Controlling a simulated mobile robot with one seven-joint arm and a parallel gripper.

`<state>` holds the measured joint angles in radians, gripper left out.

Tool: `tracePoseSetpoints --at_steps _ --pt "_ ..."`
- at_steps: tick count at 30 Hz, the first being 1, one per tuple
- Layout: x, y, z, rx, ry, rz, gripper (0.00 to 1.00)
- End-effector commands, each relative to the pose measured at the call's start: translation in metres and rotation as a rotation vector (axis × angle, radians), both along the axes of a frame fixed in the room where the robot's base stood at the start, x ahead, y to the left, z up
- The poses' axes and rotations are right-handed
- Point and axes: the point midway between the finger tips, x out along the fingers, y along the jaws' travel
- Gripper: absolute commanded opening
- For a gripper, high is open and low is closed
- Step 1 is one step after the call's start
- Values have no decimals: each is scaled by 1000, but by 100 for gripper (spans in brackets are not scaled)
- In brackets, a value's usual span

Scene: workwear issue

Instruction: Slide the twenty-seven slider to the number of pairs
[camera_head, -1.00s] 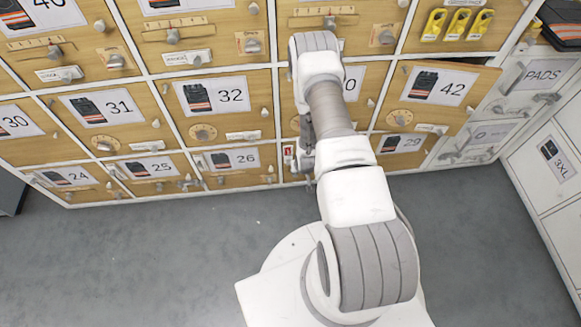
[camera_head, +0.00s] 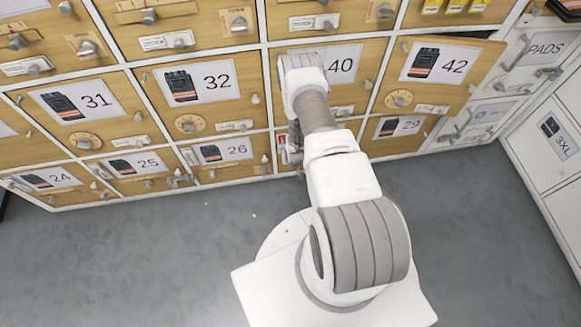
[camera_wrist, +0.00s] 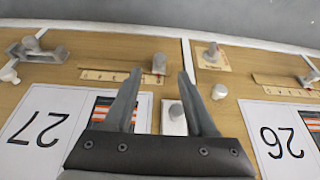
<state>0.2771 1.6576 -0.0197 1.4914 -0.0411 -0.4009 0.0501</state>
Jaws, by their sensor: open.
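The locker door labelled 27 (camera_wrist: 38,128) shows upside down at the left of the wrist view. Its slider is a grey knob (camera_wrist: 159,63) at the right end of a short marked scale strip (camera_wrist: 110,76); the scale marks are too small to read. My gripper (camera_wrist: 159,74) is open, with one finger on each side of the slider knob in the picture. I cannot tell whether the fingers touch it. In the head view my gripper (camera_head: 291,150) is at the bottom row, and my arm hides most of door 27.
Door 26 (camera_wrist: 285,143), with its own slider strip (camera_wrist: 285,82), is beside door 27. A grey latch (camera_wrist: 38,50) and small white knob (camera_wrist: 8,75) are at the wrist view's left. Door 42 (camera_head: 440,65) seems slightly ajar.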

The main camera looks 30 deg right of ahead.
Motion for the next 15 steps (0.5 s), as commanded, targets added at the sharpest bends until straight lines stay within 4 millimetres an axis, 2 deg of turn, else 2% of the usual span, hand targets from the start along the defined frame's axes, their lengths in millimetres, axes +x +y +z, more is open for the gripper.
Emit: tracePoseSetpoints --at_steps 1,6,9,15 --pt "3 -1 -16 0 0 0 57" --pt "15 -4 -43 0 -1 -1 57" --pt "20 -6 -54 0 0 -1 57" --pt "25 -7 -63 0 1 0 57"
